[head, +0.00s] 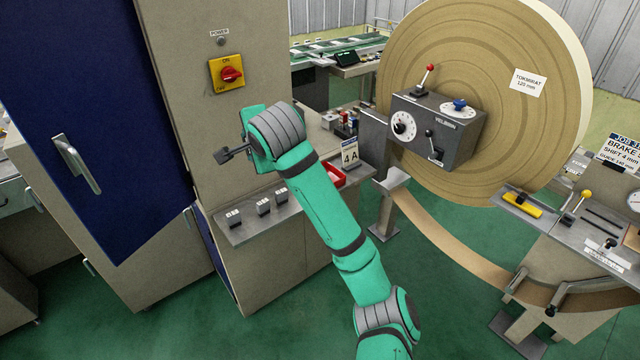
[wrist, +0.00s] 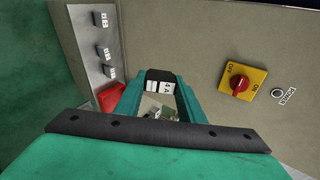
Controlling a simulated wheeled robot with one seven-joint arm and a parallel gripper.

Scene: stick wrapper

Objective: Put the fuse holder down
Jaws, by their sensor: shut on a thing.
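My gripper (wrist: 160,100) is shut on a small dark block with a white label, which I take for the fuse holder (wrist: 160,76); this shows between the green fingers in the wrist view. In the head view my gripper (head: 232,153) is in front of the beige cabinet, above the grey shelf and apart from it. There the held piece is too small and dark to tell from the fingertips. Three small dark blocks with white labels stand in a row on the grey shelf (head: 244,232), below my gripper.
A red and yellow power switch (head: 228,73) is on the cabinet above. A blue door (head: 90,120) is at left. Bare shelf shows around the row of blocks.

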